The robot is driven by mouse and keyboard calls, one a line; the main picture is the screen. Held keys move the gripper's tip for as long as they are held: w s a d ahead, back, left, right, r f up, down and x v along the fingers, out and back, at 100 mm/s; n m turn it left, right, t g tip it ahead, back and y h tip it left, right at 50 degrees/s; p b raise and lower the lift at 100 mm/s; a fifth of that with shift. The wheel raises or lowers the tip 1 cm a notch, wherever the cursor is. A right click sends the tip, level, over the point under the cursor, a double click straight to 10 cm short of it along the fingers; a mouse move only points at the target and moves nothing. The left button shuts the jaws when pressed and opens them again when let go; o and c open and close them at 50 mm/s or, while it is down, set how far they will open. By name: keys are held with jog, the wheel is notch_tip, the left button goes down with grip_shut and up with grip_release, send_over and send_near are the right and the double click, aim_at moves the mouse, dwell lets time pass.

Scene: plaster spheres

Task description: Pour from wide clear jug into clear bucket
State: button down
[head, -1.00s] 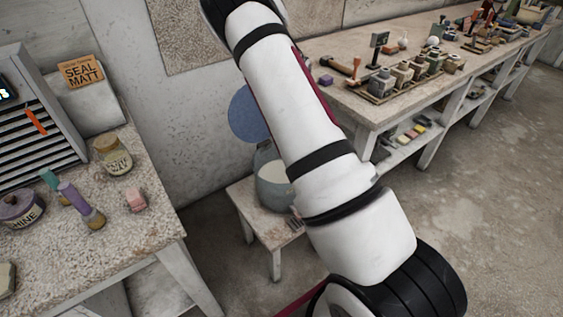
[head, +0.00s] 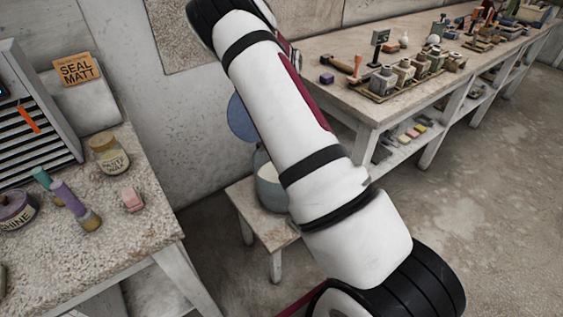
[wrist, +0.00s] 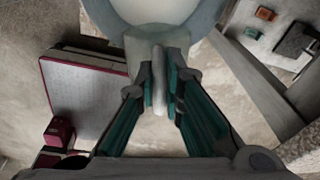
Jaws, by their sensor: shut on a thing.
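In the wrist view, my gripper (wrist: 158,88) is shut on the upright pale handle of a wide round vessel, which I take to be the wide clear jug (wrist: 195,25). Its grey-blue see-through rim and white inside show at the top edge; the rest is cut off. In the head view, a grey-blue see-through tub with white contents, likely the clear bucket (head: 270,195), stands on a small low table (head: 247,213). My arm hides its right part. My gripper and the jug do not show in the head view.
A round blue disc (head: 241,118) shows behind the tub, partly hidden by my arm. A left workbench (head: 150,215) holds a jar (head: 108,155), bottles and a pink block (head: 132,199). A long right bench (head: 335,50) carries many small items. Open floor (head: 480,210) lies at right.

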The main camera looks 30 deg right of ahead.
dwell(0.6)
jog(key=shift+w+a+f+b, duration=0.1)
jog(key=shift+w+b, duration=0.2)
jog(key=shift+b, duration=0.2)
jog(key=shift+w+g+b, duration=0.15)
jog(key=shift+g+b, duration=0.15)
jog(key=shift+w, duration=0.1)
jog(key=s+t, duration=0.1)
jog(key=s, duration=0.1)
jog(key=s+d+t+p, duration=0.1)
jog(key=s+t, duration=0.1)
jog(key=shift+y+p, duration=0.3)
jog(key=shift+y, duration=0.1)
jog(key=shift+s+d+f+t+b, duration=0.25)
jog(key=shift+s+t+b, duration=0.25)
jog(key=shift+t+b, duration=0.15)
jog(key=s+t+b, duration=0.1)
jog(key=b, duration=0.2)
jog(key=shift+s+d+y, duration=0.1)
jog(key=shift+y, duration=0.2)
jog(key=shift+s, duration=0.1)
